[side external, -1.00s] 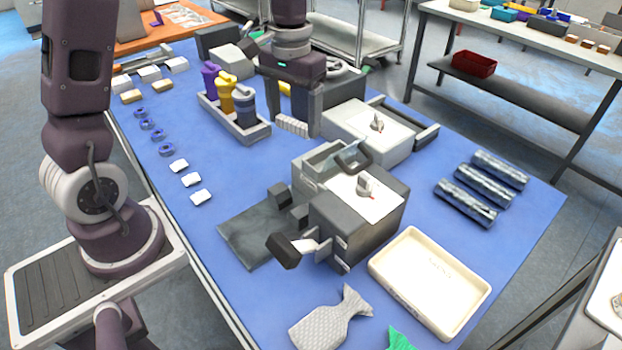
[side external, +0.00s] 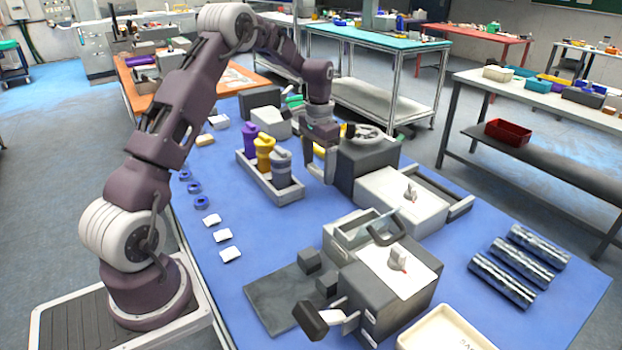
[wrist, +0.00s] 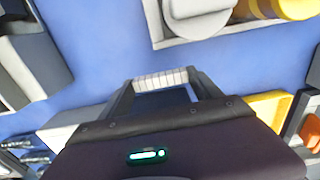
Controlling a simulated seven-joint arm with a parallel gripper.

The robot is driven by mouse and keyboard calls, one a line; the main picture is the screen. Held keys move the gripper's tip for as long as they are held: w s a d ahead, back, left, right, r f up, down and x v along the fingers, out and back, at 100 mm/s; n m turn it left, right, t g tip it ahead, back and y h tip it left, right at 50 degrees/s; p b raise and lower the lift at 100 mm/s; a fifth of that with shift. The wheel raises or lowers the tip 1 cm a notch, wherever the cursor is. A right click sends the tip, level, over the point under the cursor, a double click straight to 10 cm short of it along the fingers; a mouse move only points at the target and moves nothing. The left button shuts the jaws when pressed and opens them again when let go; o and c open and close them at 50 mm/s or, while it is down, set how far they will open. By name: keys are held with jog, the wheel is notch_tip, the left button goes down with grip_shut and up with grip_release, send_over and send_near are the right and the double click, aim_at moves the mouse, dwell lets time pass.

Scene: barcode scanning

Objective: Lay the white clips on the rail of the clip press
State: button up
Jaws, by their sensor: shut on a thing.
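My gripper (side external: 322,167) hangs beside the right end of the bottle tray, pointing down. In the wrist view my gripper (wrist: 162,84) is shut on a white ribbed piece (wrist: 160,79), which spans between the fingertips. I cannot tell if this piece is one of the white clips, or whether it touches the table. Several small white squarish pieces (side external: 223,236) lie in a row on the blue table. A grey machine with a black-ended lever (side external: 375,288) stands at front centre; a second grey machine (side external: 402,200) stands behind. I cannot tell which is the clip press.
The tray (side external: 270,190) holds purple, yellow and grey-blue bottles. Blue rings (side external: 194,188) lie left of it. Silvery rolls (side external: 518,262) lie at right and a cream tray (side external: 440,330) at front. Blue table is clear between the white pieces and the bottle tray.

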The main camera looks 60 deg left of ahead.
aim_at(318, 192)
jog(key=shift+f, duration=2.3)
jog(key=shift+f, duration=0.1)
jog(key=o, duration=1.3)
